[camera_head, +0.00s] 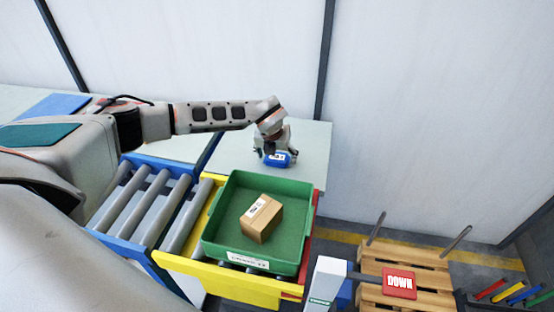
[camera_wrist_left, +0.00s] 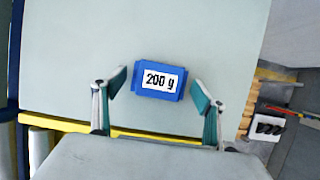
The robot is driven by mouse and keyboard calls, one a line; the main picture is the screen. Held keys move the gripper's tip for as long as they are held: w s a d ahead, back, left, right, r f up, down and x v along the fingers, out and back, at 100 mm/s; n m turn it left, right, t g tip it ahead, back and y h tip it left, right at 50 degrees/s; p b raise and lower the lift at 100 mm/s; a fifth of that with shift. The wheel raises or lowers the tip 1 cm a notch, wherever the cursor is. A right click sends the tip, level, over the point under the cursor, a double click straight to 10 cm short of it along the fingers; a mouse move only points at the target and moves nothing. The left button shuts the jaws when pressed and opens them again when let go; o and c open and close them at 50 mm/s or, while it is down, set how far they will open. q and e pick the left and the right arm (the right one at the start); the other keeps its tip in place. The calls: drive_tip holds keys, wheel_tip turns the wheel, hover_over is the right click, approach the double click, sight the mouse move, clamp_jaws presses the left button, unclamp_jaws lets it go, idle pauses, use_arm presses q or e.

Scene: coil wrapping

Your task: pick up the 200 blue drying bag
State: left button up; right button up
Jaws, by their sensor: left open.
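The blue drying bag (camera_head: 277,159) lies on the pale table behind the green crate. In the left wrist view the bag (camera_wrist_left: 161,81) shows a white label reading "200 g". My left gripper (camera_head: 272,150) is just above the bag in the head view. In the left wrist view its two teal-padded fingers (camera_wrist_left: 157,88) are spread, one at each side of the bag's near part, with gaps on both sides. Nothing is held. My right gripper is in neither view.
A green crate (camera_head: 222,240) holding a cardboard box (camera_head: 261,217) stands on the yellow-framed end of a roller conveyor (camera_head: 150,205). A wooden pallet (camera_head: 425,268) and a red "DOWN" sign (camera_head: 399,283) are at the right. The table (camera_wrist_left: 80,60) around the bag is clear.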

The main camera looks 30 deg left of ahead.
use_arm(q)
drive_tip(key=c, duration=1.2)
drive_tip(key=shift+c, duration=0.2)
drive_tip(key=shift+r, duration=0.1)
